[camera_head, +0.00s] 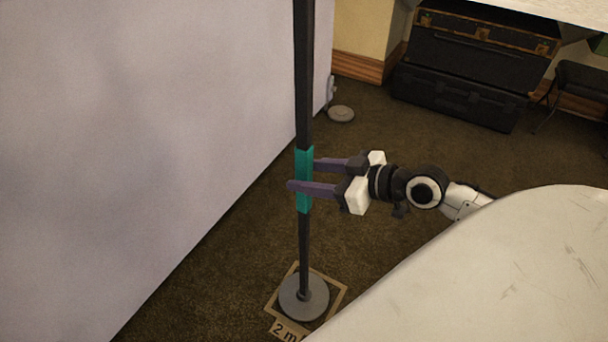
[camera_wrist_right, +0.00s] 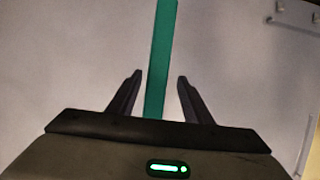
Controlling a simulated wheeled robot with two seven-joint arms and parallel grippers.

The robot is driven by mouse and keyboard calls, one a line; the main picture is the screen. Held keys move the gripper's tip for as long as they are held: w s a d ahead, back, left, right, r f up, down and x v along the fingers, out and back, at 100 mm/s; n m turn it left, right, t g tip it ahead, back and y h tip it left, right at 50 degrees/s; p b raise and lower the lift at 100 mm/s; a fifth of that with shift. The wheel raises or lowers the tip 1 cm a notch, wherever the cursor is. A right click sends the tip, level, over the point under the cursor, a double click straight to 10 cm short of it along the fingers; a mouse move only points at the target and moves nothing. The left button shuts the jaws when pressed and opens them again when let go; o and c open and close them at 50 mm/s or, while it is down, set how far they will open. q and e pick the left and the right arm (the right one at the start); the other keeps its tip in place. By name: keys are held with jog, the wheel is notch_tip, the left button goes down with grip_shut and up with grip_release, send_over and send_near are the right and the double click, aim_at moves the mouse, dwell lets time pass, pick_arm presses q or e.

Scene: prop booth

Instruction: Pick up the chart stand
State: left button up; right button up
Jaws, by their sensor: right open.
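The chart stand (camera_head: 304,240) is a dark upright pole with a teal band partway up and a round grey base on the floor. My right gripper (camera_head: 302,175) is open at the height of the teal band, coming from the right. In the right wrist view the teal band (camera_wrist_right: 160,60) stands between the two fingers (camera_wrist_right: 158,78), with a gap to each finger. The top of the pole is out of view. My left gripper does not show.
The base stands on a floor marking (camera_head: 337,290) labelled "2 m". A pale wall panel (camera_head: 130,130) is close on the left. A large pale surface (camera_head: 500,290) fills the lower right. Black cases (camera_head: 465,80) stand at the back right. Brown carpet lies between.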

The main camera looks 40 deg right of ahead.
jog(key=shift+d+b+x, duration=0.1)
jog(key=shift+b+x, duration=0.1)
jog(key=shift+x, duration=0.65)
jog(key=shift+d+b+x, duration=0.15)
jog(key=shift+b+x, duration=0.05)
jog(key=shift+x, duration=1.85)
grip_shut()
jog(key=shift+w+r, duration=0.1)
jog(key=shift+r, duration=0.15)
